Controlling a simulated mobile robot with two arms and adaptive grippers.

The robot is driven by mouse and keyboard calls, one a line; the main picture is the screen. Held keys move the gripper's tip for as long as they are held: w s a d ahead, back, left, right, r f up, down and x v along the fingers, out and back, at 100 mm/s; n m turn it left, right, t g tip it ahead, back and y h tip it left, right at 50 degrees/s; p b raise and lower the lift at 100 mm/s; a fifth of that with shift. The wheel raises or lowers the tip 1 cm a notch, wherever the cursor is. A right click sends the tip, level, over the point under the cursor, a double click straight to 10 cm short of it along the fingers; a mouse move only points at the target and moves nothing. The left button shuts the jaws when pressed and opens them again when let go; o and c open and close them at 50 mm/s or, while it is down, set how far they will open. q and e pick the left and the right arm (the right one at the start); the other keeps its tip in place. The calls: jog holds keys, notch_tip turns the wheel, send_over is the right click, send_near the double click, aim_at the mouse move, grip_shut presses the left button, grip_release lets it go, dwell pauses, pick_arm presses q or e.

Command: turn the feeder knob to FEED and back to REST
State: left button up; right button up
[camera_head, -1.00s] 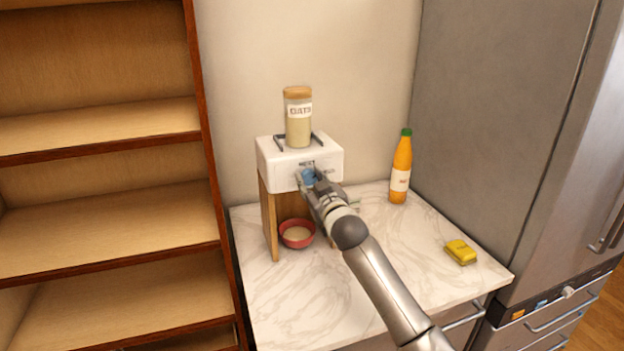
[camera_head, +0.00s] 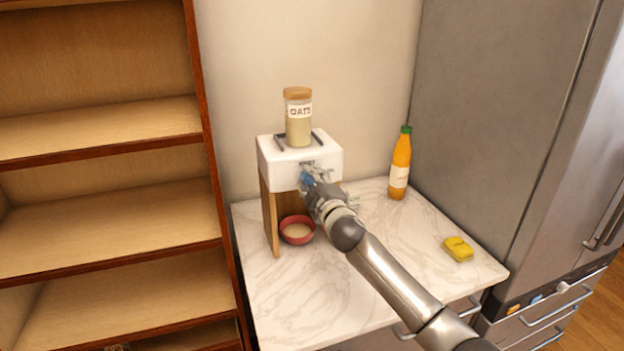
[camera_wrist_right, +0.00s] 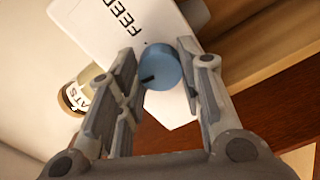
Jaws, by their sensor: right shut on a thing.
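The feeder is a white box (camera_head: 280,165) on a wooden stand, with a jar of oats (camera_head: 298,124) upright on top. Its blue feeder knob (camera_head: 307,180) is on the front face, partly covered by my right gripper (camera_head: 313,178). In the right wrist view, the knob (camera_wrist_right: 163,73) is between the two fingers of my right gripper (camera_wrist_right: 160,85), which is shut on it. The knob's dark mark points toward the jar side. The FEED label (camera_wrist_right: 124,14) shows beyond the knob; the REST label is hidden. My left gripper is out of view.
A red bowl (camera_head: 284,229) with pale contents stands below the feeder on the marble counter (camera_head: 300,290). An orange bottle (camera_head: 400,165) and a yellow sponge (camera_head: 457,249) are to the right, beside the steel fridge (camera_head: 480,120).

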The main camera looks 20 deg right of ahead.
jog(key=shift+n, duration=0.8)
jog(key=o, duration=1)
jog(key=shift+o, duration=0.2)
jog(key=s, duration=1.2)
jog(key=shift+d, duration=0.2)
